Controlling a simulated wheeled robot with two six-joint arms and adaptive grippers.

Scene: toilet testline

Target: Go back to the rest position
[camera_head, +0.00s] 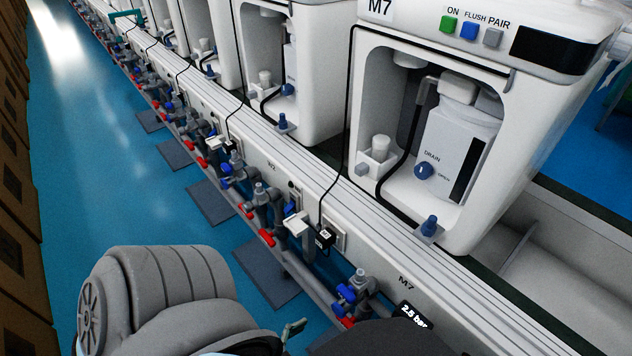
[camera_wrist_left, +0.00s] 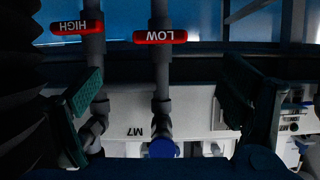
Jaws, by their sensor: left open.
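My left arm comes in at the bottom of the head view, and a green fingertip of my left gripper (camera_head: 292,329) shows beside the pipe row. In the left wrist view my left gripper (camera_wrist_left: 163,112) is open, with its two green fingers wide apart and nothing held. Between and beyond the fingers, that upside-down view shows a red handle marked LOW (camera_wrist_left: 160,36) and a red handle marked HIGH (camera_wrist_left: 77,27), each on a grey pipe. A blue knob (camera_wrist_left: 162,148) sits lower on the LOW pipe. My right gripper is not in view.
The white M7 test unit (camera_head: 482,125) stands on the long bench at the right. A blue valve (camera_head: 346,296) and a pressure display (camera_head: 413,315) lie along the bench front near my arm. Blue floor (camera_head: 95,160) is clear at the left, beside brown boxes (camera_head: 15,150).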

